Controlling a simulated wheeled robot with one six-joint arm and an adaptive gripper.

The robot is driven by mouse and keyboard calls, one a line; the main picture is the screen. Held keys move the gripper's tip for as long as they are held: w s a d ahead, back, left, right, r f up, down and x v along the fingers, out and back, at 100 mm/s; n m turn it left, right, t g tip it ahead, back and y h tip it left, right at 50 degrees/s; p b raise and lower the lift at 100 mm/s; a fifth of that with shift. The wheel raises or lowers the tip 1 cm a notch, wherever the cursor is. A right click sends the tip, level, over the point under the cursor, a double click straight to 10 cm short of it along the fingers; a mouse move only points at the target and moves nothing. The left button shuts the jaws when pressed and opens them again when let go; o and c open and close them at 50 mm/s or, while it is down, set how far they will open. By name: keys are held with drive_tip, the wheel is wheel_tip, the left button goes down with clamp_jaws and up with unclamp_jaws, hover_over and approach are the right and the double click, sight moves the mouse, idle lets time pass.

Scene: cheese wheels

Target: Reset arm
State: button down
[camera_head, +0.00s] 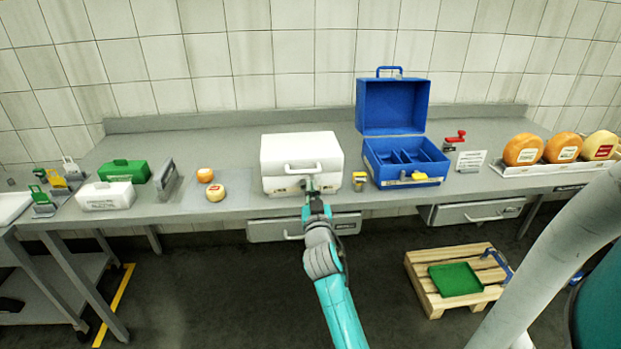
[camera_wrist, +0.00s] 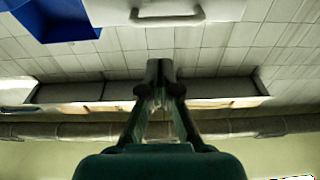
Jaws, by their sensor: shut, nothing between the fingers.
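My arm reaches up from the bottom middle of the head view. My gripper (camera_head: 311,186) is at the front of a closed white case (camera_head: 300,152), just below its handle. In the wrist view my gripper (camera_wrist: 160,70) has its fingertips together with nothing held. The white case (camera_wrist: 225,12) and its handle (camera_wrist: 167,17) show at the top of that view. I cannot tell whether the fingertips touch the case.
A blue case (camera_head: 393,105) stands open right of the white case. Cheese wheels (camera_head: 523,150) sit in a rack at the right of the grey bench (camera_head: 230,130). Small cheeses (camera_head: 215,191) and a green box (camera_head: 124,171) are at left. A pallet (camera_head: 433,299) lies on the floor.

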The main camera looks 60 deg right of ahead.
drive_tip(key=shift+s+a+f, duration=0.3)
drive_tip(key=shift+s+a, duration=0.05)
drive_tip(key=shift+a, duration=0.05)
drive_tip(key=s+a+f+n+t+y, duration=0.1)
drive_tip(key=s+a+f+n+y, duration=0.15)
drive_tip(key=s+a+f, duration=0.4)
drive_tip(key=s+a+f+n+t+y, duration=0.1)
drive_tip(key=a+f+y, duration=0.25)
drive_tip(key=a, duration=0.65)
drive_tip(key=s+a+f+n+t+y, duration=0.1)
drive_tip(key=s+a+f+n+y, duration=0.15)
drive_tip(key=a+f, duration=0.45)
drive_tip(key=s+a+r+n+y, duration=0.1)
drive_tip(key=s+a+y, duration=0.1)
drive_tip(key=s+a, duration=0.3)
drive_tip(key=s+a+r+n+y, duration=0.1)
drive_tip(key=s+a, duration=0.5)
drive_tip(key=s, duration=0.6)
drive_tip(key=s+a+r+n+g+y, duration=0.1)
drive_tip(key=s+a+r+n+y, duration=0.1)
drive_tip(key=s+a, duration=0.3)
drive_tip(key=s+y, duration=0.1)
drive_tip(key=s, duration=0.2)
drive_tip(key=shift+s+a, duration=0.35)
drive_tip(key=shift+a, duration=0.05)
drive_tip(key=shift+r+y, duration=0.1)
drive_tip(key=shift+y, duration=0.15)
